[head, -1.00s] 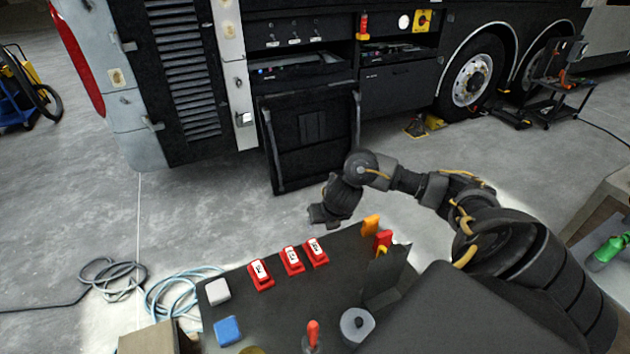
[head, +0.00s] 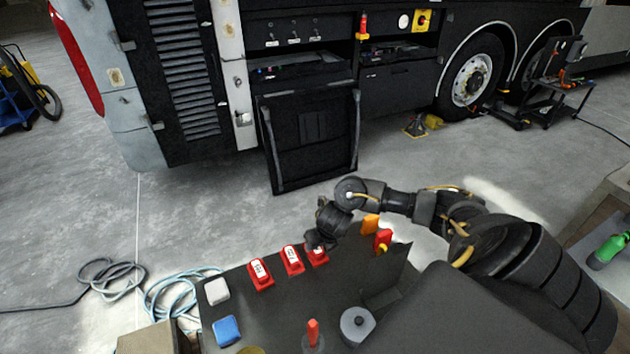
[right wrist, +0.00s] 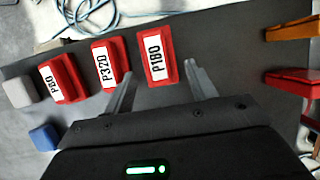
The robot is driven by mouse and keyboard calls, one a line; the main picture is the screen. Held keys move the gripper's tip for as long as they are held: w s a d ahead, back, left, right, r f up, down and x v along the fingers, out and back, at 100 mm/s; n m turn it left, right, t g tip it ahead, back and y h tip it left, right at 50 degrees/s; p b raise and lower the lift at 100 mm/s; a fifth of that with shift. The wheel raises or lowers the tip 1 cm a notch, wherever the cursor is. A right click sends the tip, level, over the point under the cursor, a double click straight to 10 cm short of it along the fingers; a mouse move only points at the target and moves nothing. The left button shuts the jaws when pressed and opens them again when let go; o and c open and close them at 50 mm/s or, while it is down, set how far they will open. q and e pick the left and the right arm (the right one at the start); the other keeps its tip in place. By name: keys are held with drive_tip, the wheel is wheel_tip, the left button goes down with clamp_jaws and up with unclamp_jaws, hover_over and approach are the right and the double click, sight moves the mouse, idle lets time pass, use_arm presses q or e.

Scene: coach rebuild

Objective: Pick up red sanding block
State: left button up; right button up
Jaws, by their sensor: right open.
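Three red sanding blocks with white labels stand in a row on the dark tabletop (head: 290,300). In the right wrist view they read P80 (right wrist: 62,80), P320 (right wrist: 107,66) and P180 (right wrist: 156,57). In the head view the left block (head: 260,274) and middle block (head: 292,260) show fully; the right block (head: 318,257) is partly covered by my right gripper (head: 315,240). In the right wrist view my right gripper (right wrist: 160,85) is open and empty, its two fingers pointing toward the P180 block, which lies just ahead between their tips. My left gripper is not in view.
A white block (head: 217,291) and a blue block (head: 227,330) are on the table's left side. An orange item (head: 371,223) and a red item (head: 383,240) stand at its right. A grey round container (head: 355,325) and a red-handled tool (head: 313,333) are near the front.

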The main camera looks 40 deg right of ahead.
sight(315, 251)
drive_tip(key=x, duration=0.5)
drive_tip(key=shift+w+a, duration=0.1)
drive_tip(key=shift+a, duration=0.05)
drive_tip(key=shift+c, duration=0.3)
drive_tip(key=c, duration=0.7)
drive_tip(key=shift+r, duration=0.1)
